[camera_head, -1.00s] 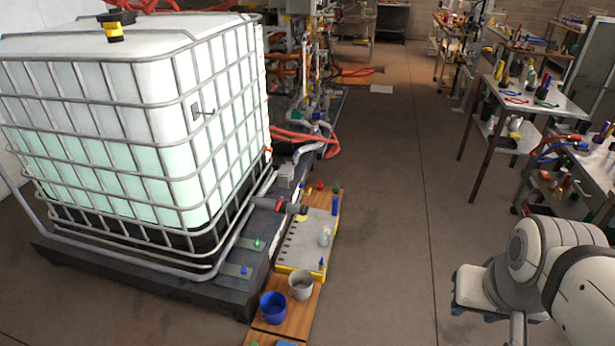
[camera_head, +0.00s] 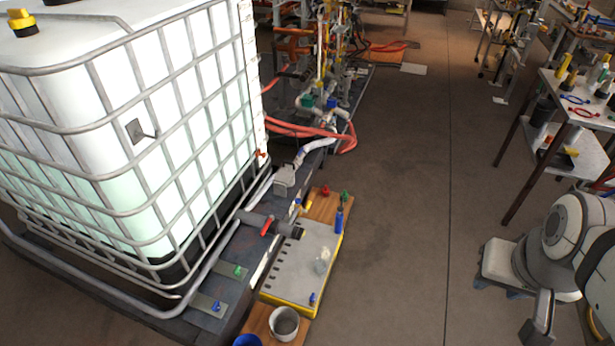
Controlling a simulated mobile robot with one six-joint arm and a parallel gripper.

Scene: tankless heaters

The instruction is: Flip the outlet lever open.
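A red lever (camera_head: 267,227) sits on the fitting, tilted in the picture. Whether the valve is open or closed cannot be told from here.
A grey tray with a yellow edge (camera_head: 297,262) lies beside the outlet, with a blue bottle (camera_head: 339,220) near its far end. A grey bucket (camera_head: 284,323) stands in front. Orange hoses (camera_head: 300,130) lie behind. The floor (camera_head: 410,210) to the right is clear.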

